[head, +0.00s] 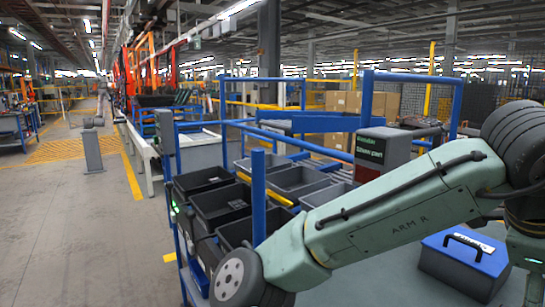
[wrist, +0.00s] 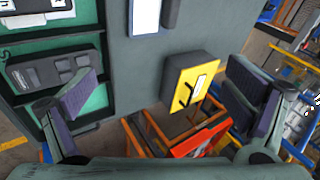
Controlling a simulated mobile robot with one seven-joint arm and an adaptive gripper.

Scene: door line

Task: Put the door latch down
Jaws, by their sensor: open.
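My gripper (wrist: 162,98) shows in the wrist view with its two dark finger pads wide apart and nothing between them. Ahead of it is a grey panel, perhaps the door (wrist: 130,65). A dark box with a yellow face (wrist: 195,82) stands out from this panel, nearer the right finger. A thin black lever-like part (wrist: 187,94) shows on the yellow face; I cannot tell for sure whether it is the latch, or whether it is up or down. The gripper appears apart from it. In the head view my gripper and the latch are not visible.
In the wrist view, a dark-framed green panel with a grey box (wrist: 48,70) is at left, and orange framework (wrist: 165,135) lies below. In the head view, black bins (head: 222,203), a blue post (head: 258,195) and a blue box (head: 464,262) surround my arm; an open aisle runs left.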

